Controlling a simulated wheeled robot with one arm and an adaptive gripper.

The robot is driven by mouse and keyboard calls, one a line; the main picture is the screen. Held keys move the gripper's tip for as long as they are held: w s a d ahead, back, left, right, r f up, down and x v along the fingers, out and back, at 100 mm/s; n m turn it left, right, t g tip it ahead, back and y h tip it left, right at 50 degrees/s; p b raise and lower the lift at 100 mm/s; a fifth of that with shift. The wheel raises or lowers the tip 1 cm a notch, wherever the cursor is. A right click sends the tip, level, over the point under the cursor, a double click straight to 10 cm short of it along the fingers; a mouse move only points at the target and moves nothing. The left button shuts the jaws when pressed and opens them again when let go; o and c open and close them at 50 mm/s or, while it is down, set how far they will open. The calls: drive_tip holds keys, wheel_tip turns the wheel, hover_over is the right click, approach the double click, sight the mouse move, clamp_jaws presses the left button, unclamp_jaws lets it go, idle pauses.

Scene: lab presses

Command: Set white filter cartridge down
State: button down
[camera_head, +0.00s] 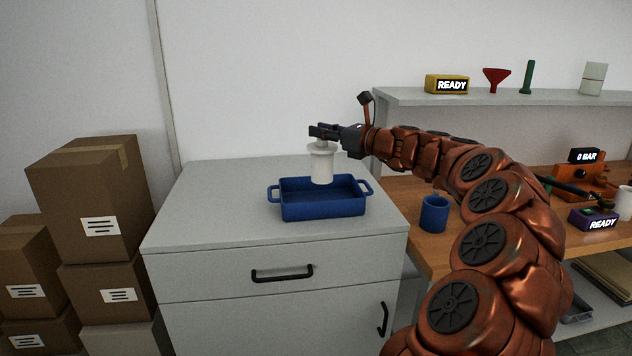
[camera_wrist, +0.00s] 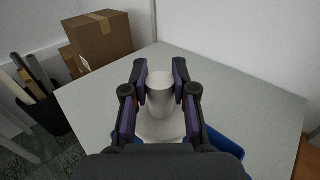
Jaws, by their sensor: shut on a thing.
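The white filter cartridge (camera_head: 322,165) hangs upright from my gripper (camera_head: 325,131), which is shut on its narrow top. In the head view it is over the blue tray (camera_head: 324,209) with two handles, which stands on the grey cabinet (camera_head: 210,205). Its lower end overlaps the tray's back rim in the picture; I cannot tell the exact gap to the tray floor. In the wrist view the cartridge (camera_wrist: 160,95) sits between both fingers (camera_wrist: 160,82), and its wide flange hides most of the tray (camera_wrist: 222,143).
Cardboard boxes (camera_head: 90,190) are stacked left of the cabinet. A wooden bench (camera_head: 432,250) with a blue cup (camera_head: 434,214) stands to the right, below a grey shelf (camera_head: 500,97). The cabinet top around the tray is clear.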

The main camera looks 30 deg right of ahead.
sight(331, 165)
drive_tip(key=shift+f, duration=4.35)
drive_tip(key=c, duration=0.9)
unclamp_jaws()
drive_tip(key=shift+s, duration=0.15)
drive_tip(key=b+v, duration=0.1)
drive_tip(key=v, duration=1)
drive_tip(key=shift+s+d, duration=0.1)
drive_tip(key=shift+s, duration=0.25)
